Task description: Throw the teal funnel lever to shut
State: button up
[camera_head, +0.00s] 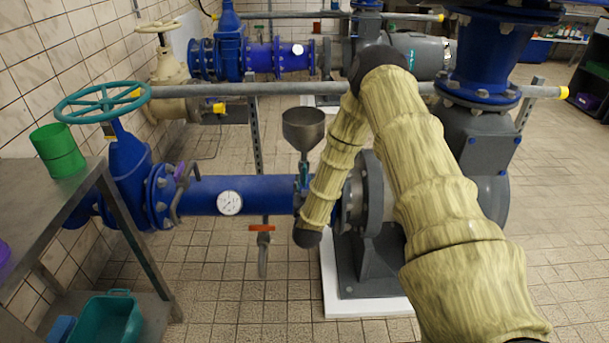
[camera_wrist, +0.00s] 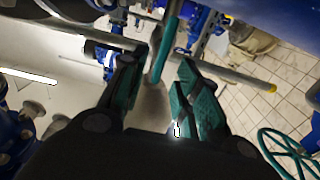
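The grey funnel (camera_head: 303,128) stands upright above the blue pipe in the head view, left of my forearm. A small part of the teal lever (camera_head: 304,170) shows below it; my forearm hides the area beside it. In the wrist view the teal lever (camera_wrist: 166,48) appears as a slim bar running down from the top, between and beyond the fingers. A blurred grey-brown shape that looks like the funnel (camera_wrist: 152,105) lies behind it. My gripper (camera_wrist: 160,68) is open, with dark fingers and green pads apart on either side. I cannot tell whether either finger touches the lever.
The blue pipe (camera_head: 250,195) carries a gauge (camera_head: 229,202) and an orange-handled tap (camera_head: 262,228). A teal handwheel (camera_head: 103,101) stands left. A grey rail (camera_head: 270,89) crosses behind the funnel. A steel table (camera_head: 90,180) holds a green cup (camera_head: 58,150).

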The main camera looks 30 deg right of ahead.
aim_at(305, 175)
jog(key=shift+x, duration=3.05)
jog(key=shift+a, duration=0.1)
jog(key=shift+c, duration=0.2)
grip_shut()
